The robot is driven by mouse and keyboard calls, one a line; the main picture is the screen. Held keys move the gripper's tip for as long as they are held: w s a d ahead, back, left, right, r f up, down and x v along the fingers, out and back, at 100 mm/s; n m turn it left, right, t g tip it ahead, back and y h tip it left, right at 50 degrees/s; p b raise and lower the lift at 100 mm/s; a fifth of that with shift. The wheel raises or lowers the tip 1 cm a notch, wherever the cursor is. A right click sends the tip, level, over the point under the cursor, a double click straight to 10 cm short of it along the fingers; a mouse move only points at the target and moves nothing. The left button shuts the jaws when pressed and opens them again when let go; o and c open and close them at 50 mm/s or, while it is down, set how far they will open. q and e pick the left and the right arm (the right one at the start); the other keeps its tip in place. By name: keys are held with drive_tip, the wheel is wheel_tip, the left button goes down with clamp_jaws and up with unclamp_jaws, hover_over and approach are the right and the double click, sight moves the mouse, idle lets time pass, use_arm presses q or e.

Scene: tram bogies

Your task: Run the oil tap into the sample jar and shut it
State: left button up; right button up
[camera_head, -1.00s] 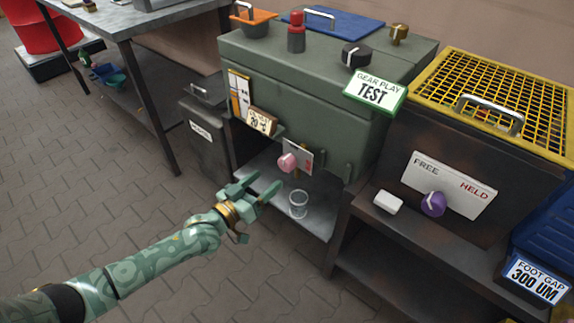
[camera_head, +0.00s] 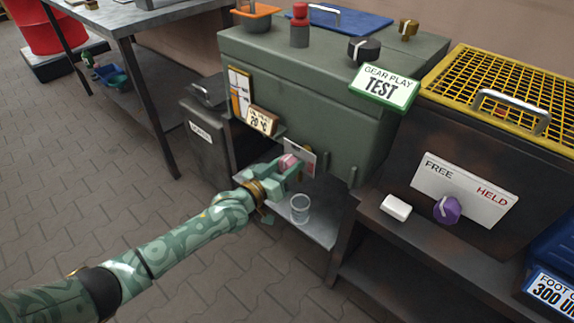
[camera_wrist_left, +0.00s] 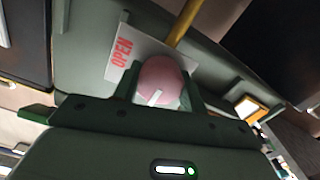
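The oil tap's pink knob (camera_head: 288,161) sits on the front of the green gearbox (camera_head: 300,110), before a small white plate (camera_head: 302,150). In the left wrist view the knob (camera_wrist_left: 160,82) bears a white pointer mark, and the plate (camera_wrist_left: 140,52) reads OPEN in red. My left gripper (camera_head: 283,170) is at the knob, with one finger on each side of it; whether the fingers press on it I cannot tell. The clear sample jar (camera_head: 300,208) stands upright on the grey shelf below the tap. No oil shows in it. My right gripper is out of view.
A temperature display (camera_head: 262,121) hangs left of the tap. A dark bin (camera_head: 207,140) stands to the left. The floor in front is clear.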

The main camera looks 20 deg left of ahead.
use_arm(q)
drive_tip(key=shift+c, duration=0.7)
drive_tip(key=m+p, duration=0.1)
drive_tip(key=m, duration=0.1)
drive_tip(key=shift+r+m, duration=0.2)
drive_tip(key=shift+m, duration=0.2)
drive_tip(key=shift+f+m+p, duration=0.2)
drive_tip(key=shift+m+p, duration=0.15)
drive_tip(key=shift+m, duration=0.35)
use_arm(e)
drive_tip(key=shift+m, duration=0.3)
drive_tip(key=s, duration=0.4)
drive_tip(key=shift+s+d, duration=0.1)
use_arm(q)
drive_tip(key=o, duration=1)
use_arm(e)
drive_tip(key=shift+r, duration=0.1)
